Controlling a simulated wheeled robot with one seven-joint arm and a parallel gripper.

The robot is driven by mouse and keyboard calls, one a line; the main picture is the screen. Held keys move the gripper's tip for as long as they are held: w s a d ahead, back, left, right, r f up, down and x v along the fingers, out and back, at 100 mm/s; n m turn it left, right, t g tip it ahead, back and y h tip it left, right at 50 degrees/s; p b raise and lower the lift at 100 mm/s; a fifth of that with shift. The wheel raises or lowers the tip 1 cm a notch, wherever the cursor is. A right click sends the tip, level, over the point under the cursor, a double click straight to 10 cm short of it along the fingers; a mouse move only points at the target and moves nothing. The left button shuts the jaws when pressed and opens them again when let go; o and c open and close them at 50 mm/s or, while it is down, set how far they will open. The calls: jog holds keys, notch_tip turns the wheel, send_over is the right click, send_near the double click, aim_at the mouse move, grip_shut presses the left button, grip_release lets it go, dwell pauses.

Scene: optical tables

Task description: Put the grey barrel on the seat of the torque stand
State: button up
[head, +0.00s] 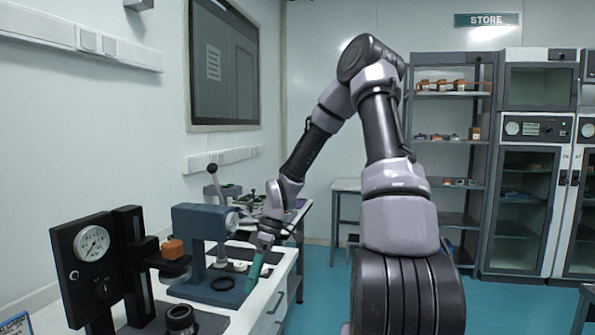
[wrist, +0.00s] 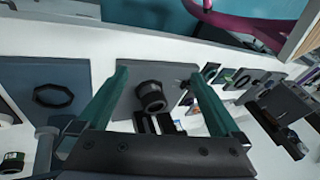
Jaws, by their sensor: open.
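A dark grey barrel (head: 180,317) with a hollow top stands upright on the base of a black stand (head: 92,262) with a dial, at the lower left of the head view. A similar dark barrel (wrist: 151,94) shows between my fingers in the wrist view, on a grey plate (wrist: 132,92). A blue stand (head: 198,229) with a dial has a flat black ring (head: 222,284) on its base. No label shows which stand is the torque stand. My gripper (head: 251,284) is open and empty, near the blue stand's right side, its teal fingers (wrist: 160,95) apart and not touching the barrel.
An orange knob (head: 173,249) sticks out from the black stand. Shelves (head: 448,140) stand at the back. The teal floor (head: 325,285) beside the bench is open.

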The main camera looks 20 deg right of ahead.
jog(key=s+d+r+m+t+h, duration=0.2)
jog(key=r+m, duration=0.2)
jog(key=r, duration=0.5)
jog(key=s+d+r+m+t+h, duration=0.25)
jog(key=r+m, duration=0.25)
jog(key=r, duration=0.4)
jog(key=s+d+r+m+t+y, duration=0.1)
jog(key=s+r+m+t, duration=0.4)
jog(key=s+r, duration=0.5)
notch_tip(320, 180, up, 2)
jog(key=m, duration=0.2)
jog(key=shift+s+d+m+y, duration=0.2)
jog(key=shift+s+m+y, duration=0.05)
jog(key=shift+m+y, duration=0.15)
